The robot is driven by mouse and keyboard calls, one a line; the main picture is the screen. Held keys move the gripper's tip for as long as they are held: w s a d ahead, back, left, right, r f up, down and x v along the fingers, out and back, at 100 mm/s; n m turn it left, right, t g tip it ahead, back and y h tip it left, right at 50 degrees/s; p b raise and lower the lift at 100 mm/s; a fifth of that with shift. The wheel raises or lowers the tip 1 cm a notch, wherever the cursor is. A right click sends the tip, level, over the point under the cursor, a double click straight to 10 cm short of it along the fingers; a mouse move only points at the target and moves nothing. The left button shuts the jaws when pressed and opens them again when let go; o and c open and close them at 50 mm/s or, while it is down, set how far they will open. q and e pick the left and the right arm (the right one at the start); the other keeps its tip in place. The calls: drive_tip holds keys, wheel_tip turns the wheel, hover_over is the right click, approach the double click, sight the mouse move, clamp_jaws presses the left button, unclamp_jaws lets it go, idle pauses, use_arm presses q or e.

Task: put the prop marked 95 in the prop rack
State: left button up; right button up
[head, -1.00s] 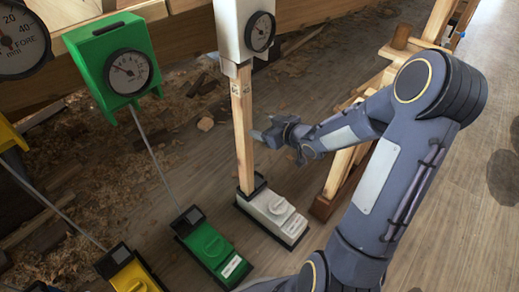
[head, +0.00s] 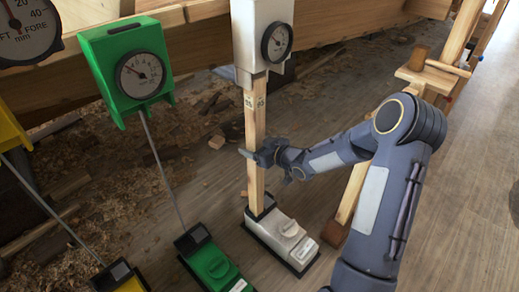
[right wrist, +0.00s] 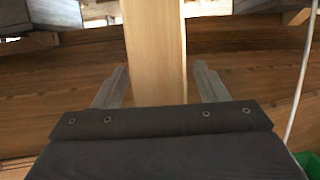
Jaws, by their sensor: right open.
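The wooden prop (head: 255,122) stands upright between a white gauge box (head: 262,35) at its top and a white jack base (head: 283,236) on the floor. Small dark marks show on its upper part, too small to read surely. My right gripper (head: 252,155) is at the prop's middle. In the right wrist view, the open fingers of the right gripper (right wrist: 160,80) are on either side of the prop (right wrist: 154,45), with gaps on both sides. My left gripper is not in view. A wooden frame (head: 428,78) at the right may be the prop rack.
A green gauge box (head: 127,65) on a thin rod and its green base (head: 212,264) stand to the left. A yellow base (head: 130,284) is at the lower left. Hull planks (head: 190,40) run behind. The floor (head: 470,190) at the right is clear.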

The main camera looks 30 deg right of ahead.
drive_tip(key=c, duration=1.4)
drive_tip(key=shift+r, duration=0.15)
clamp_jaws()
drive_tip(key=shift+r+p, duration=0.45)
drive_tip(key=s+d+p, duration=0.1)
drive_tip(key=s+d, duration=0.1)
drive_tip(key=s, duration=0.5)
drive_tip(key=shift+s+d, duration=0.25)
drive_tip(key=shift+d, duration=0.05)
idle(0.5)
